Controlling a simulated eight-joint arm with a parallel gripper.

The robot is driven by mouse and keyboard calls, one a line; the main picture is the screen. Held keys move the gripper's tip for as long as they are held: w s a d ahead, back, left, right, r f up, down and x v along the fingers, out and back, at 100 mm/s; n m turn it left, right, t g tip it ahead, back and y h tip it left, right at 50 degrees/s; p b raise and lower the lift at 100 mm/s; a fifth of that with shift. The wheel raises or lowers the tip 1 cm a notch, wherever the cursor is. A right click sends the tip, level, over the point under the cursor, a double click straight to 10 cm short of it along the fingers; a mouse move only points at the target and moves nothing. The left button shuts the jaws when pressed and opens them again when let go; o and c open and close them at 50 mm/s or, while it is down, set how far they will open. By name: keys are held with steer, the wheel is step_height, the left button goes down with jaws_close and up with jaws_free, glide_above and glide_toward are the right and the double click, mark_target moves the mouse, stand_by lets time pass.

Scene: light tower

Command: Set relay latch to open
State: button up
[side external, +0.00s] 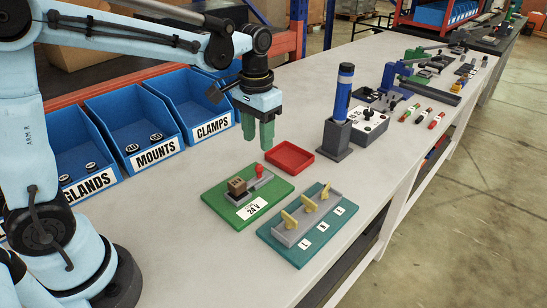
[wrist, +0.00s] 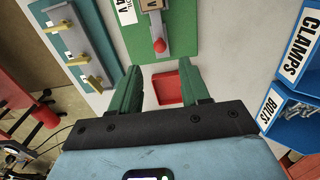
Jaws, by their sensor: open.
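The green board (side external: 275,191) lies on the bench with a "24 V" label. On it are a brown block (side external: 236,186), a grey strip and a red-knobbed lever (side external: 259,171), which looks like the latch. The red knob also shows in the wrist view (wrist: 159,45), beyond my fingers; whether the latch is open or closed I cannot tell. My gripper (side external: 259,143) points down with green fingers apart and empty. It hangs above the bench, behind the green board and near the red tray (side external: 290,159). In the wrist view the tray (wrist: 167,88) shows between the fingers (wrist: 160,84).
A teal board (side external: 285,249) with yellow levers (side external: 310,205) lies in front of the green one. A blue tower (side external: 345,92) on a dark base stands to the right. Blue bins (side external: 150,122) line the back. Bare bench lies left of the green board.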

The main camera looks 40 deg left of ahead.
mark_target(259, 165)
step_height(259, 165, down, 7)
steer(key=shift+f, duration=0.15)
steer(key=shift+c, duration=0.2)
jaws_close()
stand_by(0.3)
